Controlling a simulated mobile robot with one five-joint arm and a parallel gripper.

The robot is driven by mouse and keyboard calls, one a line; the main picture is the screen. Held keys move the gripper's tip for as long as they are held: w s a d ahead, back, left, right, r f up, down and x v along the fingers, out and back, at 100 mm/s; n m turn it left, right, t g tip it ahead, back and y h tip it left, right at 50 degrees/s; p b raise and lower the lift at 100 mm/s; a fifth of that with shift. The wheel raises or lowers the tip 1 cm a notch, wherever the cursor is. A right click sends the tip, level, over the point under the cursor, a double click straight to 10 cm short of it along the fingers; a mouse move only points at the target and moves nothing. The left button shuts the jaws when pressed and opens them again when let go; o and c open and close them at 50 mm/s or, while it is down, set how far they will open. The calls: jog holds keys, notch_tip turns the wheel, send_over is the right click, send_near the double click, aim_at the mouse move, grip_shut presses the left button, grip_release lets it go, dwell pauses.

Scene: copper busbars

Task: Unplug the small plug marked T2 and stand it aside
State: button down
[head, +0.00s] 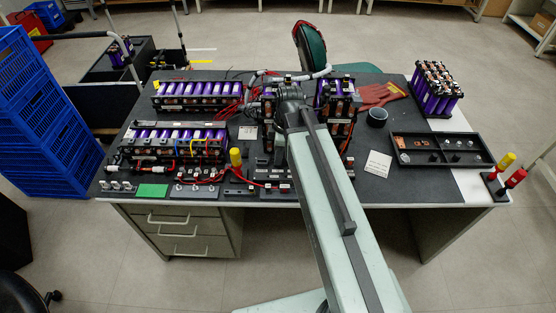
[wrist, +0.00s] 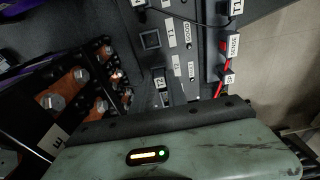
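In the wrist view a small dark block with a white T2 label (wrist: 160,84) sits on the dark panel (wrist: 192,75), apparently in its socket. An open square socket (wrist: 150,40) lies above it, near the printed T1 mark. Another T1-labelled piece (wrist: 236,8) is at the top right, on the strip beside the panel. My gripper's fingers do not show in either view; in the head view my arm hides that area. A pale green housing with a lit indicator, part of my own body, fills the bottom of the wrist view.
Busbars with bolts (wrist: 58,103) lie left of the panel. A red wire (wrist: 219,88) runs by the SENSE label (wrist: 234,45).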

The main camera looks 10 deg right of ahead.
jog(key=shift+r+p, duration=1.9)
jog(key=shift+r, duration=0.1)
jog(key=shift+r, duration=0.1)
jog(key=shift+r, duration=0.15)
